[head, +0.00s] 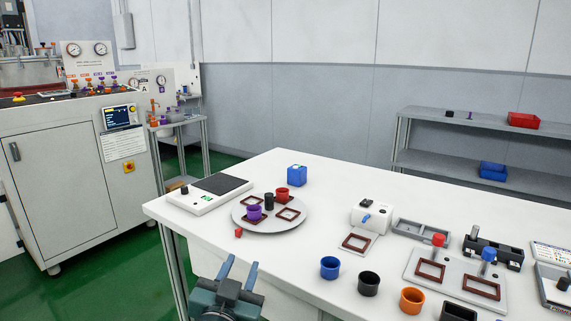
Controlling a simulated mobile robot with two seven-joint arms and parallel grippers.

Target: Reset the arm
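My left gripper (239,269) shows at the bottom of the head view, in front of the white table (330,187). Its two blue fingers point up and stand apart with nothing between them, so it is open and empty. It is apart from the cups on the table. My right gripper is not in view.
A round grey plate (287,225) bears purple (254,212) and red (282,194) cups and brown frames. Blue (330,267), black (369,283) and orange (412,300) cups line the near edge. A scale (188,201) sits left. The table's back middle is clear.

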